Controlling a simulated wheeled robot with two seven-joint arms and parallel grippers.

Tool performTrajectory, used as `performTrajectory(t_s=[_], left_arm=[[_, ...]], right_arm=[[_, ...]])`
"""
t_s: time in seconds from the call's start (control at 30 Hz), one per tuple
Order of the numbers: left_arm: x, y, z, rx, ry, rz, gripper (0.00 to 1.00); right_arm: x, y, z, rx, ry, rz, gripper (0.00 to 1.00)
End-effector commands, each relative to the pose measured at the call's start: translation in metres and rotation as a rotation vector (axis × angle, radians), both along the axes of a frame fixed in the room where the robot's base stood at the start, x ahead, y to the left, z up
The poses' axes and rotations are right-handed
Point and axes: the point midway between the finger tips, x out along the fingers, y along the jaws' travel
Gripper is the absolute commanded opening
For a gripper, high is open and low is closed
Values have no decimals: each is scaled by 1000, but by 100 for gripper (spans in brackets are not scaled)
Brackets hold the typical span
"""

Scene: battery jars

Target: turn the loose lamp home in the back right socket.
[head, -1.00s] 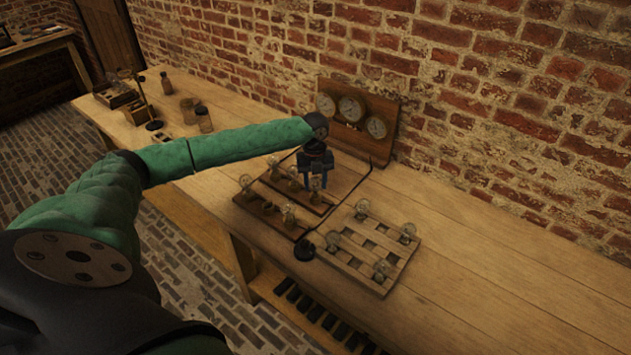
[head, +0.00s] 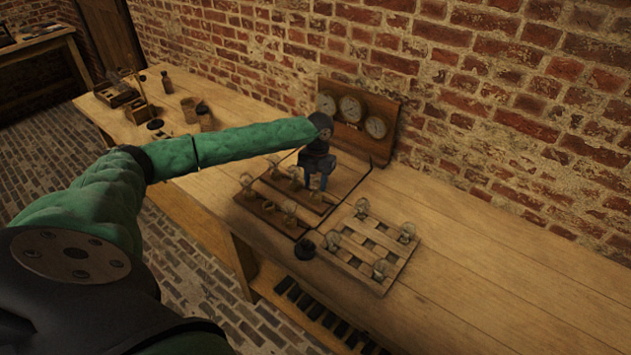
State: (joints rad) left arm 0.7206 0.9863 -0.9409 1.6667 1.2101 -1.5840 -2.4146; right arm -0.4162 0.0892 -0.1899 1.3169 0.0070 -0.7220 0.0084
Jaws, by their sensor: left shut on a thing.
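My left gripper (head: 315,186) points down over the back right of the wooden socket board (head: 283,212), at the end of my green arm. It is shut at the back right socket; the lamp between its fingers is mostly hidden by them. Several other glass lamps stand in the board, such as a front left lamp (head: 246,181) and a front right lamp (head: 290,208). I cannot tell how deep the held lamp sits. My right gripper is not in view.
A panel with three dials (head: 352,107) stands at the wall behind. Jars (head: 204,118) stand at the left. The bench's right side is clear.

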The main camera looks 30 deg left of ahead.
Motion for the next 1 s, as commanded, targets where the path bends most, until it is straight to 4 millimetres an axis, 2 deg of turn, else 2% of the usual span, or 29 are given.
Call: performTrajectory(t_s=[0.27, 0.7, 1.0], left_arm=[[0, 0, 0, 0, 0, -18, 13], [0, 1, 1, 1, 1, -431, 13], [0, 1, 0, 1, 1, -491, 13]], right_arm=[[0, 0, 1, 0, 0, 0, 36], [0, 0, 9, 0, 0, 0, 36], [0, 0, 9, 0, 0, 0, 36]])
